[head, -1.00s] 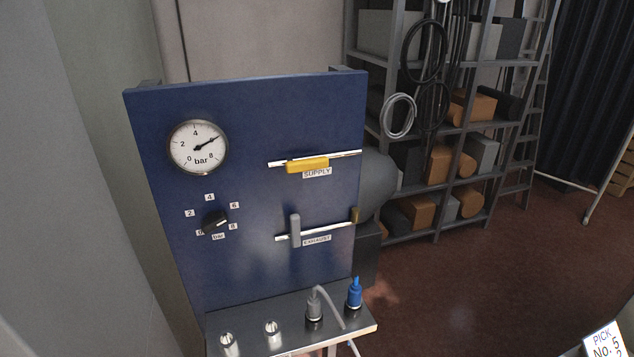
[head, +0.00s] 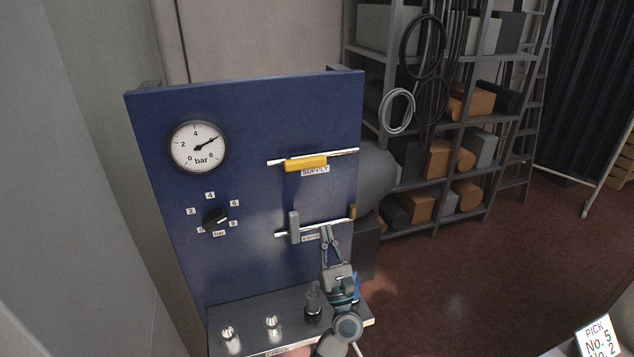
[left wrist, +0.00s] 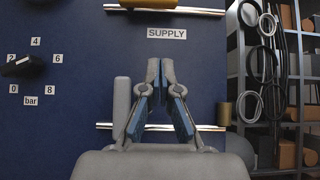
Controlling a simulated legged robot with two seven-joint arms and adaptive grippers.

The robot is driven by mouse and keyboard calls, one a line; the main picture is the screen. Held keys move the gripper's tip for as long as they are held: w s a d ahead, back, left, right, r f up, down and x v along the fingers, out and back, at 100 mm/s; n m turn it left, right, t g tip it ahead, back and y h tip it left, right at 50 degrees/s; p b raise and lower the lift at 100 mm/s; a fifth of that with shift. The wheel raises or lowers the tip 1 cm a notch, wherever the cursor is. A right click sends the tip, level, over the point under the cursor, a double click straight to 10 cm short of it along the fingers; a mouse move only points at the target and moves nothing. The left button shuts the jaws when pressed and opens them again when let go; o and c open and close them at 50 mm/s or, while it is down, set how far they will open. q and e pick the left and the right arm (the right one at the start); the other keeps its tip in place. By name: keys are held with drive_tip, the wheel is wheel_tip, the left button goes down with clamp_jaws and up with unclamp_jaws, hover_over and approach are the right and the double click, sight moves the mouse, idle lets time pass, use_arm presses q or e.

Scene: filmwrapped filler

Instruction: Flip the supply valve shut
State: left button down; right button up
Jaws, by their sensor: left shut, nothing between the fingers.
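The supply valve's yellow lever (head: 306,163) lies along its horizontal pipe on the blue panel (head: 240,120), above the SUPPLY label (head: 315,171). In the left wrist view the lever (left wrist: 148,4) is cut by the top edge, above the SUPPLY label (left wrist: 167,33). The grey exhaust lever (head: 294,227) stands upright, across its pipe. My left gripper (head: 326,232) is shut and empty, in front of the exhaust pipe, to the right of the grey lever and below the supply lever. Its fingertips (left wrist: 160,64) point up toward the SUPPLY label. My right gripper is not seen.
A pressure gauge (head: 198,146) reads near 6 bar, with a black knob (head: 215,217) below it. A shelf ledge (head: 240,316) with fittings juts from the panel's base. Racks (head: 437,188) with boxes and hoses stand behind at right.

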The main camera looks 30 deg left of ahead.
use_arm(q)
drive_tip(key=shift+d, duration=0.1)
drive_tip(key=p, duration=0.5)
approach(305, 163)
drive_tip(key=w+a+r, duration=0.2)
drive_tip(key=w+a, duration=0.1)
drive_tip(key=w, duration=0.3)
drive_tip(key=shift+a+r, duration=0.15)
drive_tip(key=shift+a, duration=0.05)
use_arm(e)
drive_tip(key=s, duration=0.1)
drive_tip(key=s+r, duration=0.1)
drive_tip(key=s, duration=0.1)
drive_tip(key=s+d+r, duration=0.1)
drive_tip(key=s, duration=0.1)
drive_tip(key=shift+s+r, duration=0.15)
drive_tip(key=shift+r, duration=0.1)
use_arm(q)
drive_tip(key=shift+w, duration=0.1)
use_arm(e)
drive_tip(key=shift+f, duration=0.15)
use_arm(q)
drive_tip(key=shift+w+n+g+y+b, duration=0.1)
drive_tip(key=shift+n+g+y+b, duration=0.5)
drive_tip(key=shift+n+g+b, duration=0.15)
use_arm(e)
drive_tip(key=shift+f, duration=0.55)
